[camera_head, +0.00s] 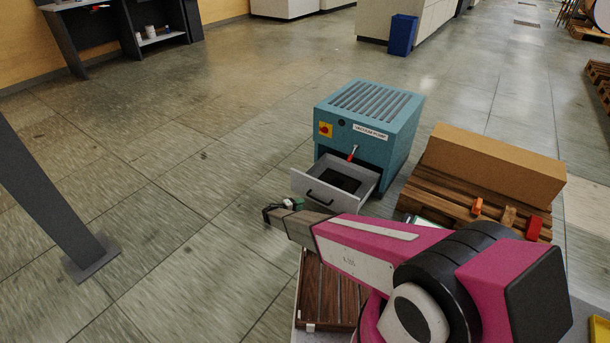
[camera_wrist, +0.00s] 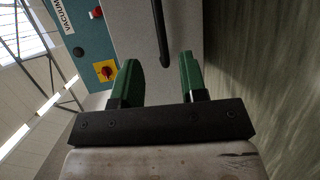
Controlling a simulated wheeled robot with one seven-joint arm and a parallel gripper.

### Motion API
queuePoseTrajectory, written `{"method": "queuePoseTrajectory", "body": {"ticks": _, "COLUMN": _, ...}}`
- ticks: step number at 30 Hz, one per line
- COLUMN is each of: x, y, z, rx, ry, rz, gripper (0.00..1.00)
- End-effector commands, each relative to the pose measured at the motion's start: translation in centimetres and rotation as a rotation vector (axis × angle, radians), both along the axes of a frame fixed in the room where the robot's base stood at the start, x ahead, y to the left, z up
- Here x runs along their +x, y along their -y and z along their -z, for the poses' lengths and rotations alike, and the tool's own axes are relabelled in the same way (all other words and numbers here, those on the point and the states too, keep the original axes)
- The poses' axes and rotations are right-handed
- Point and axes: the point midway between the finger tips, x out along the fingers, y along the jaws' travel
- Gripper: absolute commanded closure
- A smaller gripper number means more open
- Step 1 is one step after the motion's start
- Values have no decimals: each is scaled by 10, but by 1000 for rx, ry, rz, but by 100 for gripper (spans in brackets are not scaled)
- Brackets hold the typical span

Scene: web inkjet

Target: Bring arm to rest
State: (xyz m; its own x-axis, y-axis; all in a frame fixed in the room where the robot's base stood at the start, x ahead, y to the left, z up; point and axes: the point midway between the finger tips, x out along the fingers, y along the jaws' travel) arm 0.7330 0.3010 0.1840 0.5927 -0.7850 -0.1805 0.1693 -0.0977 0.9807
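My arm, pink and grey, reaches leftwards from the lower right of the head view. My gripper (camera_head: 283,207) is at its far end, in front of and to the left of the pulled-out drawer (camera_head: 312,183). In the wrist view its two green fingers (camera_wrist: 162,76) stand apart with a clear gap, and nothing is held. The drawer's black handle (camera_wrist: 160,35) shows ahead of the gap, its end reaching between the fingertips in the picture. I cannot tell the exact distance between them.
The teal vacuum pump cabinet (camera_head: 372,108) stands behind the drawer, which holds a dark item. A brown box (camera_head: 492,160) lies on a wooden pallet (camera_head: 440,190) to the right. A grey post (camera_head: 50,205) stands at left. The floor between post and cabinet is clear.

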Motion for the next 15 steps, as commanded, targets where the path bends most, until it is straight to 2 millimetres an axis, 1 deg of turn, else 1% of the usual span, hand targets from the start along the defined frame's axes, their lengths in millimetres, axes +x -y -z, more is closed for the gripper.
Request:
{"method": "queuePoseTrajectory", "body": {"ticks": 3, "x": 0, "y": 1, "z": -1, "rx": 1, "ry": -1, "rz": 1, "gripper": 61}}
{"method": "queuePoseTrajectory", "body": {"ticks": 5, "x": -1, "y": 6, "z": -6, "rx": 8, "ry": -6, "rz": 12, "gripper": 61}}
{"method": "queuePoseTrajectory", "body": {"ticks": 8, "x": -6, "y": 29, "z": -28, "rx": 43, "ry": -33, "rz": 61, "gripper": 61}}
{"method": "queuePoseTrajectory", "body": {"ticks": 11, "x": -17, "y": 71, "z": -65, "rx": 116, "ry": -87, "rz": 152, "gripper": 61}}
{"method": "queuePoseTrajectory", "body": {"ticks": 12, "x": -24, "y": 91, "z": -82, "rx": 156, "ry": -113, "rz": 195, "gripper": 61}}
{"method": "queuePoseTrajectory", "body": {"ticks": 14, "x": -36, "y": 120, "z": -109, "rx": 224, "ry": -155, "rz": 262, "gripper": 61}}
{"method": "queuePoseTrajectory", "body": {"ticks": 15, "x": -45, "y": 139, "z": -125, "rx": 272, "ry": -183, "rz": 305, "gripper": 61}}
